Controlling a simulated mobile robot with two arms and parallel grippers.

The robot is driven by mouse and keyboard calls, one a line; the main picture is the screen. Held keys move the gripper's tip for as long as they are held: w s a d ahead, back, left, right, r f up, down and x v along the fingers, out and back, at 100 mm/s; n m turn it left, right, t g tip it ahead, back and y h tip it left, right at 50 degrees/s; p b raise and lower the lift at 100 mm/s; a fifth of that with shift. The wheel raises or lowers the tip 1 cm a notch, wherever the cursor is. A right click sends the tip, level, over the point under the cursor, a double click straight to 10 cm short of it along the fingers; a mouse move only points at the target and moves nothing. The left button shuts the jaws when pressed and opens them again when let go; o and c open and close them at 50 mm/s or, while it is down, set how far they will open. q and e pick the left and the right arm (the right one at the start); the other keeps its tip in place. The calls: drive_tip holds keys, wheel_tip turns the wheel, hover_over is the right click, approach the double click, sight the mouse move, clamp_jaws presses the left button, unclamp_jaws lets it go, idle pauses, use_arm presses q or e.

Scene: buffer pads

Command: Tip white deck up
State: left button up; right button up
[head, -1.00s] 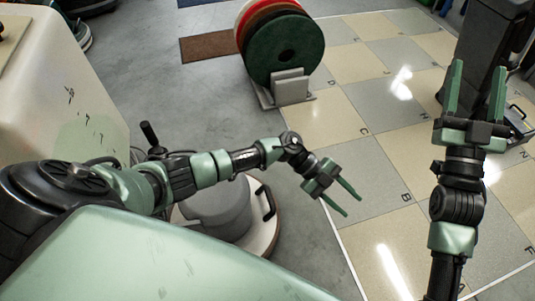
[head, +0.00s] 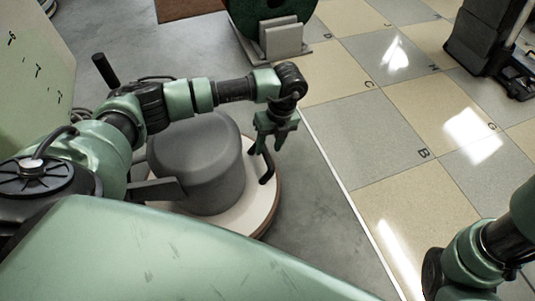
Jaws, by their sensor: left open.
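The white deck (head: 250,213) is the round, pale base of a floor machine and lies flat on the grey floor. A grey motor housing (head: 198,165) stands on it. My left arm reaches over the housing and hides part of the machine. My right arm shows at the lower right, with its gripper out of view.
A green round pad (head: 245,22) stands in a grey holder (head: 283,40) at the top. A dark machine (head: 480,38) stands at the upper right. A pale cabinet (head: 35,75) is at the left. The tiled floor (head: 375,140) right of the deck is clear.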

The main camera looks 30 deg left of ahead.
use_arm(q)
drive_tip(key=shift+s+a+f+b, duration=0.15)
drive_tip(key=shift+f+b, duration=0.35)
drive_tip(key=shift+f, duration=0.8)
clamp_jaws()
idle(0.5)
